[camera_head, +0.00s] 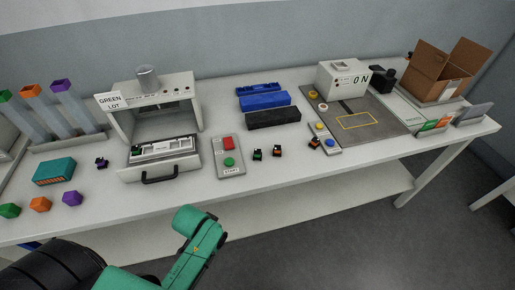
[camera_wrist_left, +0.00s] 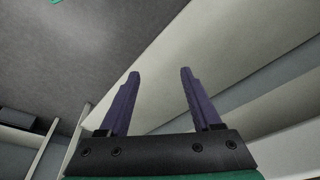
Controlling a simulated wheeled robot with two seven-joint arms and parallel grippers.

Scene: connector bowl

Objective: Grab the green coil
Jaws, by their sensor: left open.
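A further green-marked part (camera_head: 136,150) sits in the white drawer of the machine. I cannot tell for certain which of these is the green coil. My left gripper (camera_wrist_left: 160,73) shows in the wrist view with its two purple fingers apart and nothing between them. In the head view my left arm is low at the front, off the table's front edge, and its fingers are hidden. My right gripper is not seen.
The white machine (camera_head: 155,110) has a "GREEN LOT" sign. A panel (camera_head: 229,157) holds red and green buttons. Blue and black trays (camera_head: 265,102) lie behind. An orange-marked part (camera_head: 314,143) and a purple-marked part (camera_head: 102,163) lie on the table (camera_head: 210,195). Its front strip is mostly clear.

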